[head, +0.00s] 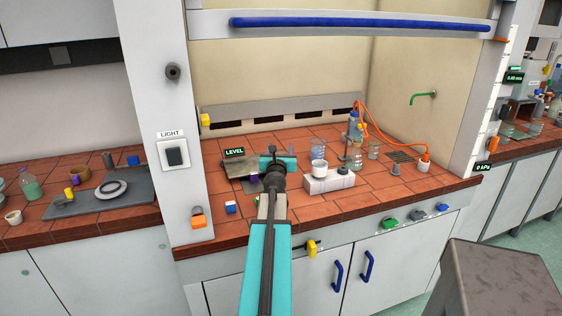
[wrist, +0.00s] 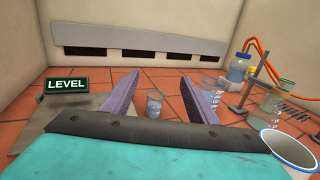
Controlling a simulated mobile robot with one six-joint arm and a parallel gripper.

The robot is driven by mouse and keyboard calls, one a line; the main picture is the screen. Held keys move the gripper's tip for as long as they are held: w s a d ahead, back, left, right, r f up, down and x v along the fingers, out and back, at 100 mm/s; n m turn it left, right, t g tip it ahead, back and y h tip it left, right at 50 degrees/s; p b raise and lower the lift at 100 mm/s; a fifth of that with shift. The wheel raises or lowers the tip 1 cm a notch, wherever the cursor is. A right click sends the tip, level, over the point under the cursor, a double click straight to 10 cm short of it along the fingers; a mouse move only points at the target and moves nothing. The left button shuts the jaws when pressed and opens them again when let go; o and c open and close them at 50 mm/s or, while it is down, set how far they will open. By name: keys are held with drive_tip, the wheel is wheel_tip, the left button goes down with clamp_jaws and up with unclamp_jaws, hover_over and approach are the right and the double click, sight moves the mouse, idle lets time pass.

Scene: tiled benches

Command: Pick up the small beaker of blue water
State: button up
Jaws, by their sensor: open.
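In the wrist view, a small clear beaker of blue water (wrist: 154,106) stands upright on the red tiles. My gripper (wrist: 158,86) is open, with its two purple fingers on either side of the beaker in the picture. The beaker appears beyond the gripper body, and I cannot tell how far the fingers reach along it. No contact shows. In the head view my gripper (head: 276,164) is over the bench inside the hood. There I cannot pick out the small beaker, probably hidden by my arm.
A LEVEL display (wrist: 66,85) stands left of the gripper. Another glass beaker (wrist: 210,84) stands just beyond the right finger. Flasks and a blue-capped bottle (wrist: 239,68) crowd the right. A white device (head: 328,181) sits right of my arm. Hood walls enclose the back.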

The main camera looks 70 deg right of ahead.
drive_tip(key=shift+f+b, duration=3.85)
drive_tip(key=shift+f, duration=0.3)
drive_tip(key=shift+w+d+r, duration=0.15)
drive_tip(key=shift+d+r, duration=0.15)
drive_tip(key=shift+d, duration=0.25)
drive_tip(key=shift+w+d, duration=0.2)
drive_tip(key=shift+d, duration=0.5)
drive_tip(key=shift+d, duration=0.1)
drive_tip(key=shift+x, duration=2.4)
drive_tip(key=shift+c, duration=0.4)
drive_tip(key=c, duration=1.1)
